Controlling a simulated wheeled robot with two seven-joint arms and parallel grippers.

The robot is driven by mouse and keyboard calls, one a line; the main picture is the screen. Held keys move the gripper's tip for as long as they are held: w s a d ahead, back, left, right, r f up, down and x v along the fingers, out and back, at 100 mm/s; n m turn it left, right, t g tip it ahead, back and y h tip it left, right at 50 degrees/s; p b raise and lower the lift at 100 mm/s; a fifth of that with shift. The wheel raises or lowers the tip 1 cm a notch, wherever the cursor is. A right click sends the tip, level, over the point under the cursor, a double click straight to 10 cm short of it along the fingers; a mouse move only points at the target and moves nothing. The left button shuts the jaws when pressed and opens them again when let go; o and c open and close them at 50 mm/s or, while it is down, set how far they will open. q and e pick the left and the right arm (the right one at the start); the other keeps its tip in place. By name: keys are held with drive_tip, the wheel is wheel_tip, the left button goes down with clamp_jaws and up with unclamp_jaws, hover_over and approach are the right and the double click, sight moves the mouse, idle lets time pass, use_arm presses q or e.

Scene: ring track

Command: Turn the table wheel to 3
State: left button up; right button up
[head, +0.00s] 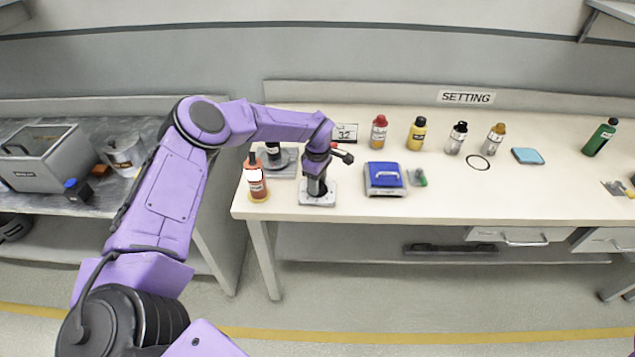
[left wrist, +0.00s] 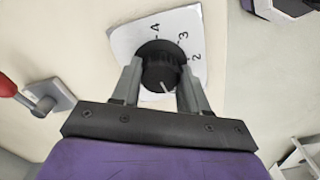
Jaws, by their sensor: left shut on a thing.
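The table wheel (left wrist: 160,52) is a black ribbed knob on a white dial plate (left wrist: 130,42) with the numbers 4, 3 and 2 showing. Its white pointer mark faces the bottom of the left wrist view, slightly right, away from the 3. My left gripper (left wrist: 161,72) is shut on the wheel, one finger on each side. The right finger and gripper body hide part of the plate. In the head view the gripper (head: 317,188) points down over the dial plate (head: 327,201) near the table's front left. My right gripper is not in view.
An orange bottle (head: 257,180) stands close left of the dial. A red-handled lever (head: 342,154) and a small "32" sign (head: 346,132) are behind it. A blue box (head: 384,178) sits to the right. Several bottles and a "SETTING" sign (head: 466,97) are farther back.

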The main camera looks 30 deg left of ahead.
use_arm(q)
drive_tip(key=n+b, duration=0.3)
drive_tip(key=n, duration=0.1)
drive_tip(key=shift+f+b, duration=0.2)
drive_tip(key=shift+b, duration=0.15)
drive_tip(key=n+b, duration=0.2)
drive_tip(key=n, duration=0.1)
drive_tip(key=shift+n, duration=0.3)
drive_tip(key=n+b, duration=0.2)
drive_tip(key=n, duration=0.1)
drive_tip(key=shift+n+b, duration=0.3)
drive_tip(key=n+b, duration=0.2)
drive_tip(key=n, duration=0.1)
drive_tip(key=shift+r+n, duration=0.1)
drive_tip(key=shift+n, duration=0.2)
drive_tip(key=n+b, duration=0.2)
drive_tip(key=n, duration=0.1)
drive_tip(key=shift+n, duration=0.3)
drive_tip(key=n+b, duration=0.3)
drive_tip(key=n, duration=0.2)
drive_tip(key=shift+r, duration=0.15)
drive_tip(key=shift+n, duration=0.3)
drive_tip(key=o, duration=1.1)
drive_tip(key=shift+c, duration=0.2)
